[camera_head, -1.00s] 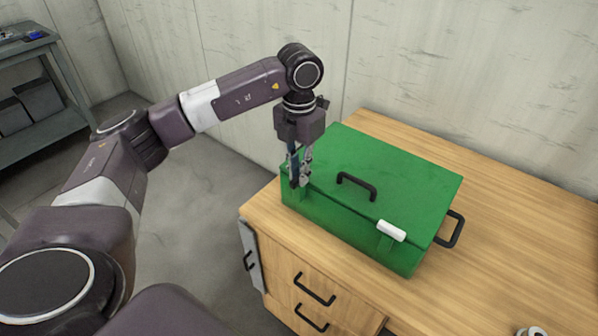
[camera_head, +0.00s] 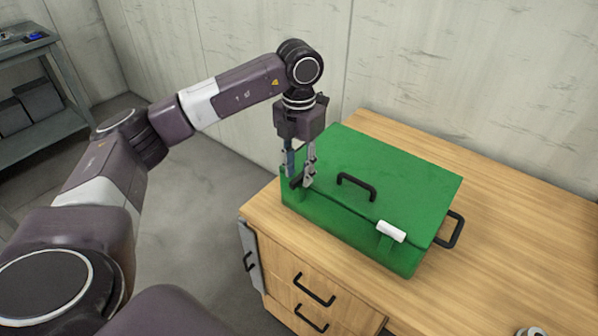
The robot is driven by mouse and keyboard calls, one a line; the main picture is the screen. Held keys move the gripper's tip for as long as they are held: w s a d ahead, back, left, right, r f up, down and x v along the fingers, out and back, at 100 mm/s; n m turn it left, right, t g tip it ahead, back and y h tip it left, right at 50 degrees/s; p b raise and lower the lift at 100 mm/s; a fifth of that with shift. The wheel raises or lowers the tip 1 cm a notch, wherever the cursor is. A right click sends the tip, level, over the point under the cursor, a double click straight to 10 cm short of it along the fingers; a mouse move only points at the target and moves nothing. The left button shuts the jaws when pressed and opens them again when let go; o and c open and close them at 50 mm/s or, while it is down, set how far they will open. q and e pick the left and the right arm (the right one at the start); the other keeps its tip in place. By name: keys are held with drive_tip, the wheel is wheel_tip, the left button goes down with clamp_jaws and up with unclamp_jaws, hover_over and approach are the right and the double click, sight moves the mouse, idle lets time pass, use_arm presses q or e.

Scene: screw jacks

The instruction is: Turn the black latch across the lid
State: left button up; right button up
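A green box (camera_head: 400,180) with a closed lid stands on the wooden cabinet. The black latch (camera_head: 296,182) is at the left part of the box's front edge, partly hidden by my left gripper. My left gripper (camera_head: 299,180) points down at this corner, with its fingers spread apart and the black latch showing between them. I cannot tell whether a finger touches the latch. A white latch (camera_head: 391,231) sits at the right part of the front edge. A black handle (camera_head: 357,186) is on the lid. My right gripper is not clearly in view.
The wooden cabinet (camera_head: 520,230) has free top to the right of the box. A black side handle (camera_head: 452,230) sticks out from the box's right end. A small grey thing (camera_head: 531,331) is cut off at the bottom edge. A wall stands behind.

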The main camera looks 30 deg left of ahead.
sight(299, 177)
use_arm(q)
wheel_tip(299, 177, up, 11)
drive_tip(key=shift+r, duration=0.15)
idle(0.7)
